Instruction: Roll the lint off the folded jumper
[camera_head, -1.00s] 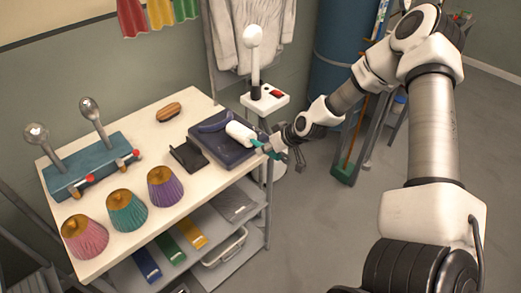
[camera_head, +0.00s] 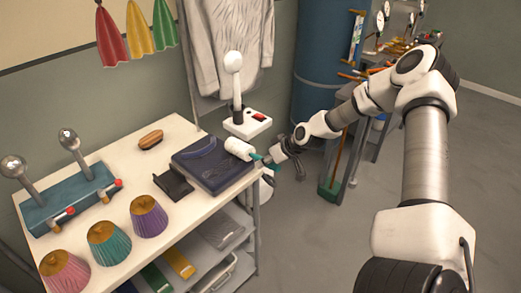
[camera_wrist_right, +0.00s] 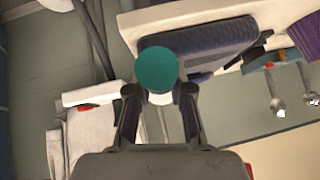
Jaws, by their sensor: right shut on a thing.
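The folded navy jumper (camera_head: 212,170) lies flat near the right edge of the white table. A lint roller with a white roll (camera_head: 239,149) and a teal handle is at the jumper's far right edge; I cannot tell whether the roll touches the cloth. My right gripper (camera_head: 270,160) is shut on the handle, just beyond the table edge. In the right wrist view the teal handle end (camera_wrist_right: 157,70) sits between the fingers, with the jumper (camera_wrist_right: 205,45) behind it. Lint is too small to make out. My left gripper is out of view.
A black stand (camera_head: 174,184) lies left of the jumper, with a wooden brush (camera_head: 150,139) behind. Several ribbed cones, including a purple one (camera_head: 148,217), and a teal block (camera_head: 70,196) fill the left side. A white steamer (camera_head: 246,123) stands behind the table corner.

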